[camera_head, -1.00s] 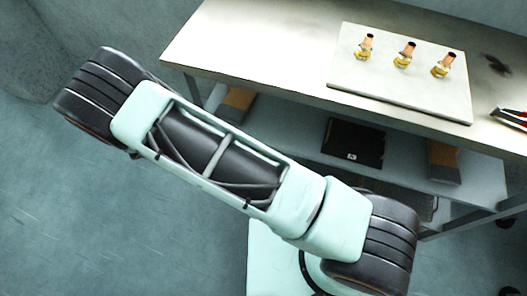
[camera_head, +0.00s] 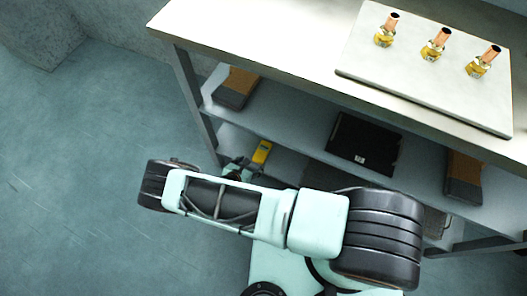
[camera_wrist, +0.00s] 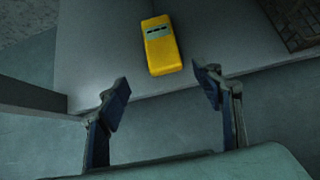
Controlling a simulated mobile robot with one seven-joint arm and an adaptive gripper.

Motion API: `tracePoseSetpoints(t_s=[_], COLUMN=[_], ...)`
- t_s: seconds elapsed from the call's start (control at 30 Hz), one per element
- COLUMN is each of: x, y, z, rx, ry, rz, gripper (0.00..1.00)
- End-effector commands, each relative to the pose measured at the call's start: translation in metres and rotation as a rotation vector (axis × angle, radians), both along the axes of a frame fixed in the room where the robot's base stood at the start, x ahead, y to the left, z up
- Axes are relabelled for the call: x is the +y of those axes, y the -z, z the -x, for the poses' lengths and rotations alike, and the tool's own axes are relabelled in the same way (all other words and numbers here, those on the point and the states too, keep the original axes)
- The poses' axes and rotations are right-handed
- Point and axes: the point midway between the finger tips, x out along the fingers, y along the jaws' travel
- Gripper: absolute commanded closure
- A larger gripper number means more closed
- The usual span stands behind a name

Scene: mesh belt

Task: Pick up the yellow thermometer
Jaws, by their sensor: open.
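The yellow thermometer (camera_head: 262,152) lies on the lowest shelf of the bench, near its left end. It also shows in the wrist view (camera_wrist: 161,46), a yellow block with a grey display panel, lying just beyond my fingertips. My gripper (camera_wrist: 164,88) is open and empty, its two fingers spread on either side of the line to the thermometer, and apart from it. In the head view my gripper (camera_head: 238,168) is small and partly hidden by my arm, close to the thermometer.
A bench leg (camera_head: 193,105) stands left of the thermometer; it shows large at left in the wrist view (camera_wrist: 30,95). The middle shelf (camera_head: 290,125) above holds a brown-and-grey box (camera_head: 236,87) and a black flat case (camera_head: 364,142). A board (camera_head: 425,85) with three brass fittings lies on top.

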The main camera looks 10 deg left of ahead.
Motion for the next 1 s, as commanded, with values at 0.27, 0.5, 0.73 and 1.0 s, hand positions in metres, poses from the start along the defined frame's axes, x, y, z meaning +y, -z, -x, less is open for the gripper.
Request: tracePoseSetpoints(t_s=[0.27,0.5,0.73,1.0], x=[-0.006,-0.020,-0.022,-0.022], y=[0.018,0.043,0.054,0.053], z=[-0.015,-0.031,-0.045,-0.044], rx=[0.000,-0.001,0.000,0.000], ry=[0.000,0.001,0.000,0.000], rz=[0.000,0.001,-0.002,-0.002], gripper=[0.40,0.40,0.40,0.54])
